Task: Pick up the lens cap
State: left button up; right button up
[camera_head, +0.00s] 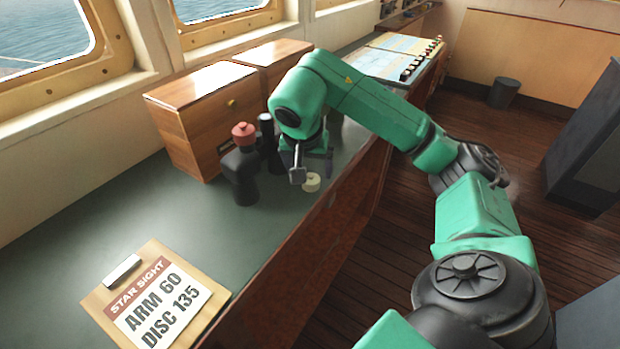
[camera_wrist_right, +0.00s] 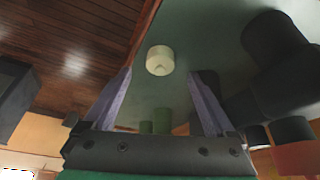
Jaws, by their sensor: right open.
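The lens cap appears to be a small cream-coloured round piece (camera_head: 312,182) on the dark green counter (camera_head: 130,215), near its wooden front edge. It also shows in the wrist view as a pale short cylinder (camera_wrist_right: 160,60), with a small notch-like mark on its face. My right gripper (camera_head: 309,173) is just above and behind it in the head view, partly overlapping it. In the wrist view my right gripper (camera_wrist_right: 160,74) is open and empty, with the cap centred beyond the gap between its fingertips. My left gripper is not in view.
Wooden cabinets (camera_head: 205,115) stand behind. A clipboard (camera_head: 160,300) lies at the front left. The counter between is clear.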

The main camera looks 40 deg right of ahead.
aim_at(311, 176)
jog(key=x, duration=0.4)
jog(key=shift+d+p, duration=0.1)
jog(key=shift+p, duration=0.3)
jog(key=shift+w+d+f, duration=0.1)
jog(key=shift+d+f, duration=0.05)
jog(key=shift+f, duration=0.2)
jog(key=shift+w+f, duration=0.15)
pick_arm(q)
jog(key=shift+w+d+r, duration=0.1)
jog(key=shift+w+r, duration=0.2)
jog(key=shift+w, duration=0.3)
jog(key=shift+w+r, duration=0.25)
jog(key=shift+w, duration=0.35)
pick_arm(e)
jog(key=c, duration=1.4)
